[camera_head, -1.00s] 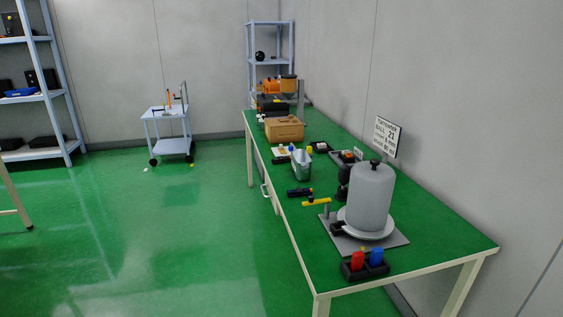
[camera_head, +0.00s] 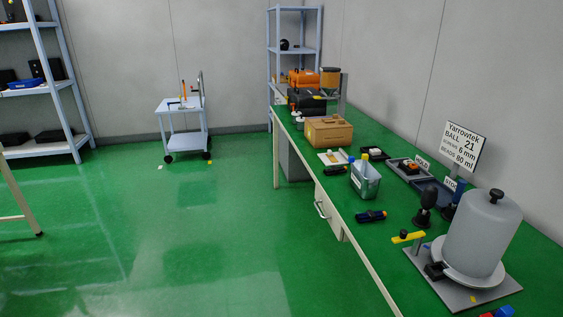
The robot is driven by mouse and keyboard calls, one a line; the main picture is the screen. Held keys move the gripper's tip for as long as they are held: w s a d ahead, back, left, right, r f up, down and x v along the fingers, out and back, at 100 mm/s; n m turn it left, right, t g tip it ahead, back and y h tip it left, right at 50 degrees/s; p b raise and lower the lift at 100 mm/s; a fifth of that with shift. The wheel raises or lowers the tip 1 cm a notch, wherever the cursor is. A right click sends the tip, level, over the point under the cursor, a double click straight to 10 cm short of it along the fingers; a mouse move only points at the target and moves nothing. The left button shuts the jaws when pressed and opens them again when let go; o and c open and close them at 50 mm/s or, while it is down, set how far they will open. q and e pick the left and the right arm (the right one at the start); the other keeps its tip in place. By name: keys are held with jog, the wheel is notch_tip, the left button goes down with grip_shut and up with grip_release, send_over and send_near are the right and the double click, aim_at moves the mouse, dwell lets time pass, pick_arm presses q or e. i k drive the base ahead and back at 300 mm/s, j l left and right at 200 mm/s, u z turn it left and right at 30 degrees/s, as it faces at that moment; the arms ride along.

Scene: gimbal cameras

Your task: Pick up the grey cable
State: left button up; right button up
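I cannot make out a grey cable in the head view. The long green-topped workbench (camera_head: 383,232) along the right wall holds several tools and containers, and a cable among them is too small to tell or hidden. Neither of my grippers shows in the view.
A grey bell-shaped vessel (camera_head: 480,240) stands on a plate at the bench's near end. A grey container (camera_head: 365,180) and a cardboard box (camera_head: 328,131) stand farther back. A cart (camera_head: 185,128) is by the back wall, shelves (camera_head: 40,90) at left. The green floor (camera_head: 200,235) between is clear.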

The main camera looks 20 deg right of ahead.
aim_at(334, 170)
jog(key=i+j, duration=0.1)
jog(key=i, duration=0.45)
jog(key=i+j+z, duration=0.1)
jog(key=i, duration=0.45)
